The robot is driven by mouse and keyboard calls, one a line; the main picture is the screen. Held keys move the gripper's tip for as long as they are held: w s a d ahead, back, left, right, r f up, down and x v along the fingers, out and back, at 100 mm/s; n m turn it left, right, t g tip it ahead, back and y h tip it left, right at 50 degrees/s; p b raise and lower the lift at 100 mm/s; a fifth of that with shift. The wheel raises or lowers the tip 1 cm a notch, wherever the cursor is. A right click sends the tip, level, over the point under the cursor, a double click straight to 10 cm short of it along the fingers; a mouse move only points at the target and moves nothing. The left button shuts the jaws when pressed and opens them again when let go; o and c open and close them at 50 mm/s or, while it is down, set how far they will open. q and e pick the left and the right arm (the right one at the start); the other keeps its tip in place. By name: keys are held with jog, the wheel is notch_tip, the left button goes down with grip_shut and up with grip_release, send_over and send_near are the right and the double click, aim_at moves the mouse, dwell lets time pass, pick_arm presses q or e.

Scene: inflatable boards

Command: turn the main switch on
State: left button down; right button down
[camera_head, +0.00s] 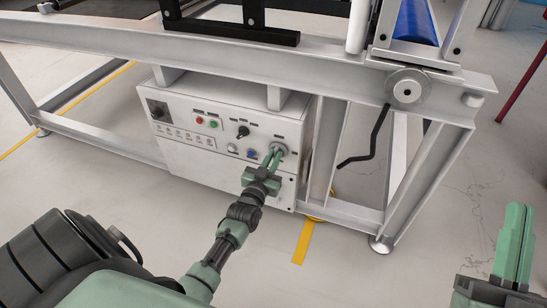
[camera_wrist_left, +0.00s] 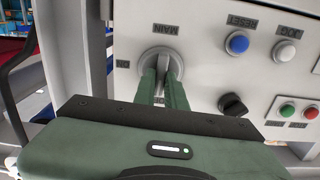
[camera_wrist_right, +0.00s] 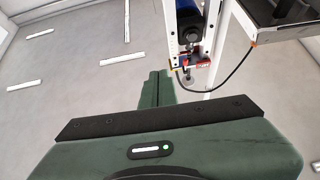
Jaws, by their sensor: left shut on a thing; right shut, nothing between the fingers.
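The main switch (camera_head: 279,148) is a round grey rotary switch at the upper right of the white control box (camera_head: 180,158). In the left wrist view the switch (camera_wrist_left: 150,57) appears under an upside-down MAIN label. My left gripper (camera_head: 272,158) is shut on its handle, one finger on each side; the left wrist view shows the fingers (camera_wrist_left: 163,85) too. They hide most of the handle, so its exact angle is hard to tell. My right gripper (camera_head: 521,215) is shut and empty at the far right, pointing up; it also shows in the right wrist view (camera_wrist_right: 154,80).
The box also carries a red button (camera_head: 199,120), a green button (camera_head: 213,124), a blue button (camera_head: 252,154) and black knobs (camera_head: 243,131). A grey metal frame (camera_head: 250,62) runs above it, with a leg (camera_head: 420,185) to its right. A black crank (camera_head: 377,135) hangs there. The floor in front is open.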

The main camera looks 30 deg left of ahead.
notch_tip(320, 180, down, 16)
jog(key=w+d+g+h+p, duration=0.2)
jog(key=g+h+p, duration=0.15)
jog(key=g, duration=0.65)
pick_arm(q)
jog(key=shift+d+f+m+b, duration=0.1)
jog(key=shift+m+b, duration=0.15)
jog(key=shift+m, duration=2.7)
jog(key=shift+d+f+m+b, duration=0.15)
jog(key=shift+m+b, duration=0.1)
jog(key=shift+m, duration=2.75)
jog(key=shift+d+f+m+b, duration=0.1)
jog(key=shift+m+b, duration=0.15)
jog(key=shift+m, duration=2.7)
pick_arm(e)
notch_tip(320, 180, up, 7)
jog(key=w+a+t+y, duration=0.1)
jog(key=t, duration=0.3)
jog(key=shift+a+f+y, duration=0.15)
jog(key=shift+a+y, duration=0.1)
jog(key=shift+y, duration=0.1)
pick_arm(q)
jog(key=c, duration=1.5)
grip_release()
jog(key=shift+o, duration=0.2)
